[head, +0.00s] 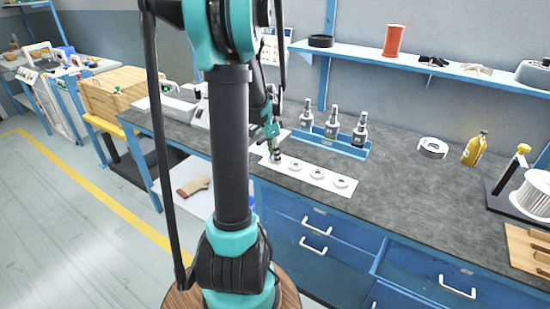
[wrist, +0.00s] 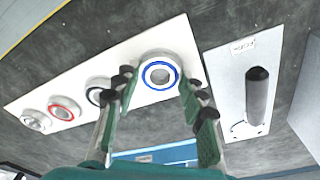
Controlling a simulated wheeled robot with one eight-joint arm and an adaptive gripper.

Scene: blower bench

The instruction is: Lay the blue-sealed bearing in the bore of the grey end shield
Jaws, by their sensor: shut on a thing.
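The blue-sealed bearing (wrist: 146,76) shows in the wrist view as a pale ring with a blue band, between the fingers of my gripper (wrist: 158,88). My gripper is shut on it, at one end of the white strip (wrist: 105,66). Whether the bearing is clear of the strip cannot be told. In the head view my gripper (head: 275,156) points down at the strip's left end and hides the bearing. A round grey-white part with an opening (head: 433,148) lies on the bench to the right; it may be the grey end shield, but its bore is unclear.
Other bearings, one red-sealed (wrist: 64,108), sit along the strip. A blue rack (head: 340,144) with upright tools stands behind it. A labelled white plate (wrist: 232,62) carries a dark cylinder (wrist: 258,95). A yellow bottle (head: 475,148) stands right. The bench's middle right is clear.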

